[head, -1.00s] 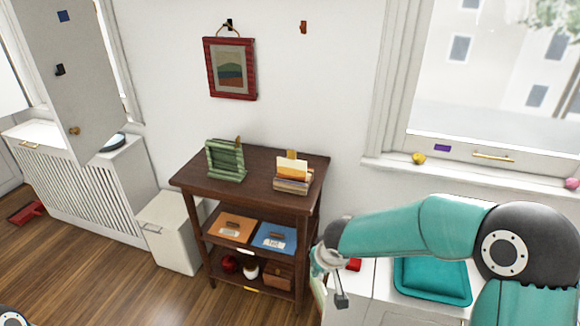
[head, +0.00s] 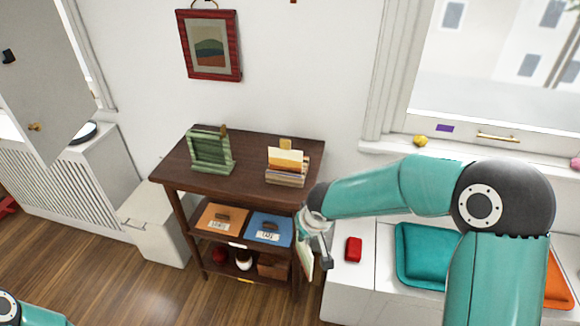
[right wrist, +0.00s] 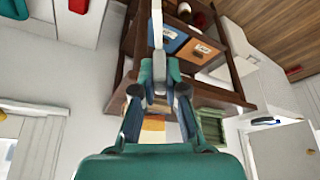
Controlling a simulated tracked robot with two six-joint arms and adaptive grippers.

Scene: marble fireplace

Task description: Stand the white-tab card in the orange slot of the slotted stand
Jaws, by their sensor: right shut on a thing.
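My right gripper (head: 322,245) is shut on a thin pale card (head: 305,258), held upright to the right of the dark wooden shelf unit. In the right wrist view the card (right wrist: 157,22) shows nearly edge-on between the fingers (right wrist: 160,88); its tab cannot be made out. A small layered stand (head: 287,178), with pale and orange upright pieces, sits on the unit's top at the right; it looks like the slotted stand. Its separate slots are too small to tell. It is partly hidden behind the gripper in the right wrist view (right wrist: 153,130). My left gripper is out of view.
A green slatted rack (head: 212,152) stands left on the wooden top (head: 245,160). Orange (head: 220,218) and blue (head: 269,228) boxes fill the shelf below. A red block (head: 353,249) and teal tray (head: 428,252) lie on the white surface at right.

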